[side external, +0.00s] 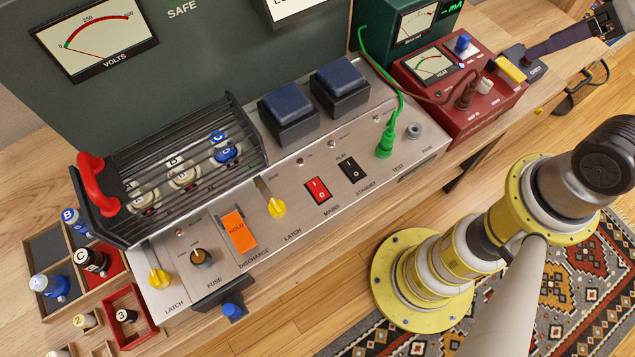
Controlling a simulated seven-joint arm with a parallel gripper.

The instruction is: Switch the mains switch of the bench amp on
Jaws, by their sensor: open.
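The bench amp's silver front panel (290,230) runs diagonally across the middle of the side external view. The mains switch (318,191) is a red rocker with white marks, set in the panel above the word MAINS. I cannot tell which end of it is pressed in. A black standby rocker (352,168) sits just to its right, with PLAY above it and STANDBY below. My gripper is out of view; only parts of my arm show at the right. Nothing covers the red rocker.
A yellow latch (275,206) and an orange HOLD flap (238,230) lie left of the rocker. A green plug (385,143) with its cable is at the right. A black cage (180,165) with a red handle covers tubes. A red meter box (460,85) stands further right.

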